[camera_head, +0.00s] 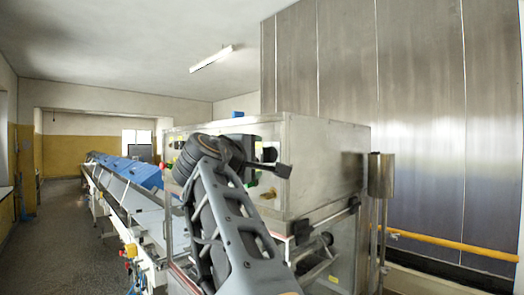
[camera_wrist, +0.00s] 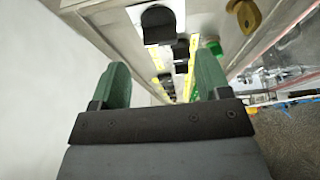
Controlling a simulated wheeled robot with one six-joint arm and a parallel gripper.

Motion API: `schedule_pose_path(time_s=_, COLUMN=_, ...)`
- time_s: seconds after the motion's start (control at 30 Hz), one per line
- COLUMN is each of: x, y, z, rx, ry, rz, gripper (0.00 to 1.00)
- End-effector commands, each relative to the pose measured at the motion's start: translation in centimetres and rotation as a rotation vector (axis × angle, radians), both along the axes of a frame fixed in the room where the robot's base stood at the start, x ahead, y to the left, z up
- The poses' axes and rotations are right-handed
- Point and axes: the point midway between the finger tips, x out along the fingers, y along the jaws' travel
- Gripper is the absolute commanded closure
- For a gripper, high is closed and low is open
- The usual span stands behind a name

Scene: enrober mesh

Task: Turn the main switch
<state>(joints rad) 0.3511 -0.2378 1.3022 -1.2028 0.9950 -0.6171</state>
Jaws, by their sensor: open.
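In the wrist view, my gripper (camera_wrist: 162,84) is open. Its two green fingers stand apart with nothing between them. Past the fingertips is a steel panel with several black switches and yellow labels. A large black knob (camera_wrist: 158,22) sits on a light plate at the top, apart from my fingers. A yellow-brown knob (camera_wrist: 245,14) is at the upper right, and a green button (camera_wrist: 212,47) is below it. I cannot tell which one is the main switch. In the head view, my arm covers much of the panel, and my fingertips cannot be made out.
The steel machine housing (camera_head: 325,165) stands beside my arm. A long conveyor with blue covers (camera_head: 143,173) runs away at the left. A steel cylinder on a post (camera_head: 381,174) and a yellow pipe (camera_head: 450,243) are at the right. The floor (camera_head: 60,240) at the left is clear.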

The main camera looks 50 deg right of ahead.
Motion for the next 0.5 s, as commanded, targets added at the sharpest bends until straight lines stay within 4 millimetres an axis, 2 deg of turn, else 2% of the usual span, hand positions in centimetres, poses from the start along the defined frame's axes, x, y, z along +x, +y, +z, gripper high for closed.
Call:
schedule_pose_path(time_s=0.03, x=0.2, y=-1.0, z=0.3, rx=0.0, ry=0.003, rz=-0.006, gripper=0.3)
schedule_pose_path(time_s=0.2, x=1.0, y=-3.2, z=0.2, rx=0.0, ry=0.002, rz=-0.003, gripper=0.3)
schedule_pose_path(time_s=0.5, x=1.7, y=-5.0, z=0.0, rx=0.0, ry=-0.001, rz=0.001, gripper=0.3)
